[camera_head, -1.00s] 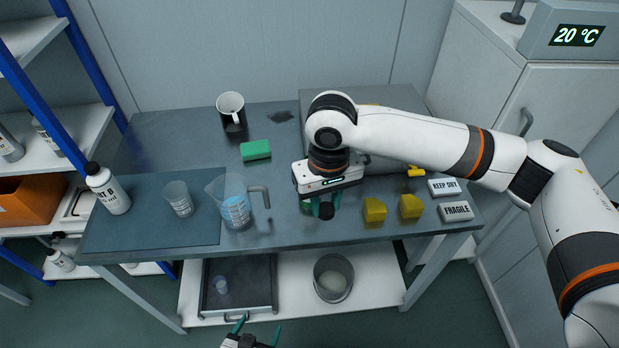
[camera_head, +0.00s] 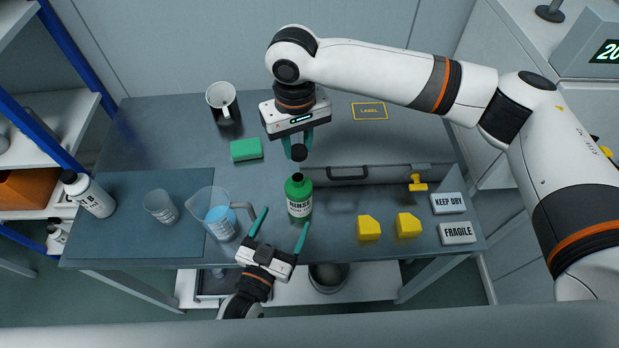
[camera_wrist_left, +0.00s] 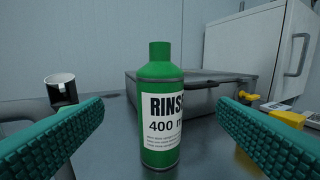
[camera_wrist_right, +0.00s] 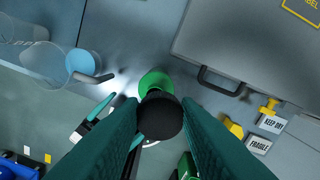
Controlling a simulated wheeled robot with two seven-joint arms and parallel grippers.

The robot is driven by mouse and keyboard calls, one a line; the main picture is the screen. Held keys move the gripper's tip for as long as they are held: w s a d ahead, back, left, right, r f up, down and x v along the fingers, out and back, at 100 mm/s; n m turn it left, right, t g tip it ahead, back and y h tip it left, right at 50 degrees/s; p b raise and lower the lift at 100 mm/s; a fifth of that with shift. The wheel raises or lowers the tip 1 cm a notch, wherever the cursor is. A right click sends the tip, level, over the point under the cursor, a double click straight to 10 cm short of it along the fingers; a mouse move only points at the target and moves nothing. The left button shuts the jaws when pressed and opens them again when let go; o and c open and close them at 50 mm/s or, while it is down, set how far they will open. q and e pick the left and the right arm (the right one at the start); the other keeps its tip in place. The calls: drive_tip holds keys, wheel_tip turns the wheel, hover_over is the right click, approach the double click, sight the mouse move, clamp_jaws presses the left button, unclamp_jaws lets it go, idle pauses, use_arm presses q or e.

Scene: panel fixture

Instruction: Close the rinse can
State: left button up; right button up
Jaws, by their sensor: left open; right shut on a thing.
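The rinse can (camera_head: 299,199) is a green bottle with a white label, upright on the table near its front edge; its neck has no cap on it. My right gripper (camera_head: 298,143) is shut on a black cap (camera_head: 299,153), held above the can and apart from it. The cap also shows between the fingers in the right wrist view (camera_wrist_right: 160,115), with the green can (camera_wrist_right: 154,82) partly hidden behind it. My left gripper (camera_head: 283,221) is open in front of the can. In the left wrist view the can (camera_wrist_left: 160,100) stands between the spread fingers, apparently untouched.
A beaker jug (camera_head: 213,216) of blue liquid stands left of the can, close to my left gripper. A grey case (camera_head: 365,175) lies behind right. Two yellow blocks (camera_head: 368,228) (camera_head: 408,224) sit to the right. A green sponge (camera_head: 246,150) and mug (camera_head: 222,100) are behind left.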

sight(302, 184)
drive_tip(key=shift+r, duration=0.1)
drive_tip(key=shift+s+a+r, duration=0.3)
drive_tip(key=shift+s+a, duration=0.05)
drive_tip(key=shift+s, duration=0.35)
use_arm(q)
drive_tip(key=x, duration=1.1)
drive_tip(key=shift+w+r, duration=0.1)
drive_tip(key=shift+r, duration=0.25)
use_arm(e)
drive_tip(key=shift+w+d+f, duration=0.1)
drive_tip(key=shift+w, duration=0.15)
use_arm(q)
drive_tip(key=c, duration=1.5)
use_arm(e)
drive_tip(key=shift+f, duration=2.5)
